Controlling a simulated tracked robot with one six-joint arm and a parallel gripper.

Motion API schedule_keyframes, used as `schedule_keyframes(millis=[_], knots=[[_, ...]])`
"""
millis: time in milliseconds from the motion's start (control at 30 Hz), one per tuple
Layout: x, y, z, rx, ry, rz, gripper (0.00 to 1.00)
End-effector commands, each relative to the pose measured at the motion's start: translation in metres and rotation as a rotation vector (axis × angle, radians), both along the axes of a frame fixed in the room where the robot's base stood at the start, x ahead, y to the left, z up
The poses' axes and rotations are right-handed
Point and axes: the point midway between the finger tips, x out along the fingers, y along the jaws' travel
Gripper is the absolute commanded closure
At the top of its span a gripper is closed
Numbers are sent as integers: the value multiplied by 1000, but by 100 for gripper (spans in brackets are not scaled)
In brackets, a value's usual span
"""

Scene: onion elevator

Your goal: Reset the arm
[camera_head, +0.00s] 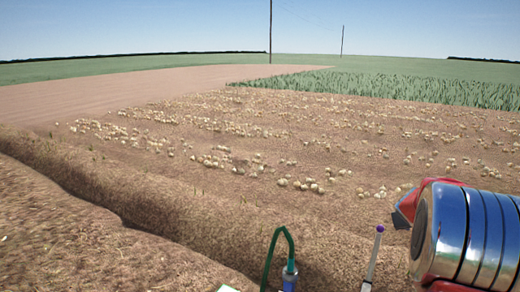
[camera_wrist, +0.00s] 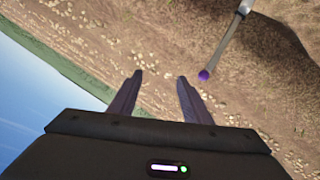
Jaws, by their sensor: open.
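My gripper (camera_wrist: 160,95) shows in the wrist view with its two dark fingers apart and nothing between them. Beyond the fingers lies brown soil with scattered pale onions. The wrist view is tilted, with sky and green field at the left. In the head view, part of my arm (camera_head: 465,235), silver and red, reaches in at the lower right. The gripper's fingers are not visible in the head view.
A thin rod with a purple tip (camera_head: 379,229) stands near the arm; a purple-tipped rod also shows in the wrist view (camera_wrist: 204,75). A green bent tube (camera_head: 279,240) rises at the bottom. Onions (camera_head: 300,184) lie in rows beyond a soil ridge (camera_head: 150,200). Two poles stand far off.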

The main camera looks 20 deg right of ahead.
Motion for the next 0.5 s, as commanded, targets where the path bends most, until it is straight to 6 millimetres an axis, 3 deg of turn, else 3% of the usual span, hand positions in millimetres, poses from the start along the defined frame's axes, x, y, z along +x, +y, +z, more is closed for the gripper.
schedule_keyframes(millis=[33, 500], knots=[[-6, 19, 4, 15, 21, -3, 56], [-74, 191, 6, 219, 207, 29, 56]])
